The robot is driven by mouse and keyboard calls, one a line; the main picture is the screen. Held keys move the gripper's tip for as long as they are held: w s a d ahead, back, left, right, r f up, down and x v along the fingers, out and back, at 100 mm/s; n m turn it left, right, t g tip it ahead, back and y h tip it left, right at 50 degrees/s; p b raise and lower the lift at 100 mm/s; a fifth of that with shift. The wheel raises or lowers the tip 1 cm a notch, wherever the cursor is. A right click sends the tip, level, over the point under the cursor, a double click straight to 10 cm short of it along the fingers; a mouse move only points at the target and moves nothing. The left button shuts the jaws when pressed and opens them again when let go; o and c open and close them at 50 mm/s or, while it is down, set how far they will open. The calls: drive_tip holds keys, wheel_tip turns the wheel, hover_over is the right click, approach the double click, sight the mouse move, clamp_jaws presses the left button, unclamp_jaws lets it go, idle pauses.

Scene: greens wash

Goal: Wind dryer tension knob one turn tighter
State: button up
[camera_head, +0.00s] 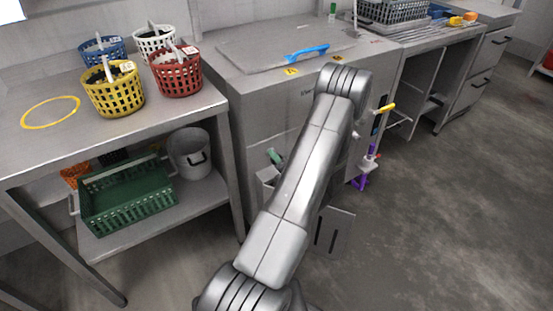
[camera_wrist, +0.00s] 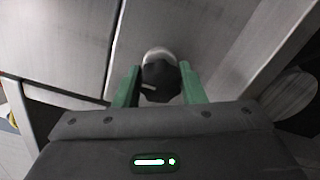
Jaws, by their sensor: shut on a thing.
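A dark round knob (camera_wrist: 161,84) with a pale pointer mark sits on a light metal panel in the wrist view. A pale round part shows just beyond it. My gripper (camera_wrist: 159,77) has its two green fingers on either side of the knob and is shut on it. The pointer mark lies near the knob's lower left edge. In the head view the metal cabinet (camera_head: 262,113) stands behind my arm.
A yellow handle (camera_head: 386,107) and a purple part (camera_head: 361,181) stick out at the cabinet's right side. Baskets, including a yellow one (camera_head: 113,98), stand on the left table; a green crate (camera_head: 127,205) sits below. The right floor is clear.

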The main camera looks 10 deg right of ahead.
idle(0.3)
drive_tip(key=o, duration=1)
drive_tip(key=p+v, duration=0.1)
drive_tip(key=v, duration=1.3)
drive_tip(key=shift+w+p, duration=0.1)
drive_tip(key=shift+p, duration=0.2)
drive_tip(key=b+x, duration=0.1)
drive_tip(key=x, duration=1.3)
drive_tip(key=shift+b, duration=0.35)
